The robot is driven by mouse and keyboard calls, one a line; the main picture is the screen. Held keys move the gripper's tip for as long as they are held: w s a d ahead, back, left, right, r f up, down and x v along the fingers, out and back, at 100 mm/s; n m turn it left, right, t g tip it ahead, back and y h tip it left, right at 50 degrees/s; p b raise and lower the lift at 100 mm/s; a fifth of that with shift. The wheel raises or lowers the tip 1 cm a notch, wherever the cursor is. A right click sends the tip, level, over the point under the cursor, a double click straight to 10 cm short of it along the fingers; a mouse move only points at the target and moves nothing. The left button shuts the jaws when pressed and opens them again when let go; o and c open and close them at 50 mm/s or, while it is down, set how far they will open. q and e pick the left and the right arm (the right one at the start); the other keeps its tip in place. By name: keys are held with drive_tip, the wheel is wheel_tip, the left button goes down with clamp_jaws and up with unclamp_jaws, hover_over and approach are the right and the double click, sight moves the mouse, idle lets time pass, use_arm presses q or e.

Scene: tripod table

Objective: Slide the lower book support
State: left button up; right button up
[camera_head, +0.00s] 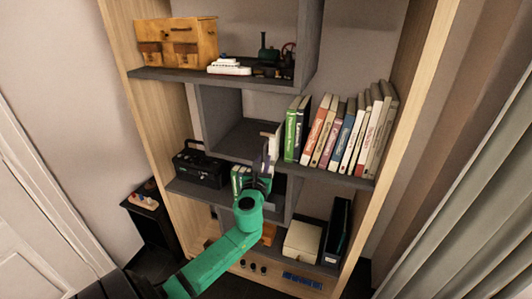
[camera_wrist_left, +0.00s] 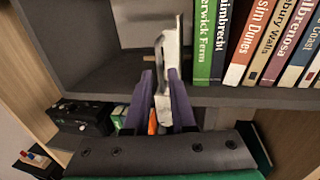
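The lower book support (camera_head: 275,142) is a pale upright plate on the middle shelf, left of the row of books. In the left wrist view the support (camera_wrist_left: 172,55) stands close to the left end of the books, with a small gap. My left gripper (camera_head: 264,165) is at the front edge of that shelf, right at the support. In the left wrist view its purple fingers (camera_wrist_left: 161,80) are apart, with the lower part of the support between them. Firm contact on both sides does not show. My right gripper is in neither view.
Several books (camera_head: 340,132) stand right of the support. The shelf bay (camera_head: 238,138) to its left is empty. A black radio (camera_head: 200,168) sits on a lower shelf at the left. A box (camera_head: 302,240) and black binders (camera_head: 337,230) stand below.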

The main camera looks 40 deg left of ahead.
sight(265, 156)
use_arm(q)
drive_tip(key=x, duration=0.4)
drive_tip(key=shift+c, duration=0.2)
clamp_jaws()
drive_tip(key=shift+f, duration=0.1)
idle(1.1)
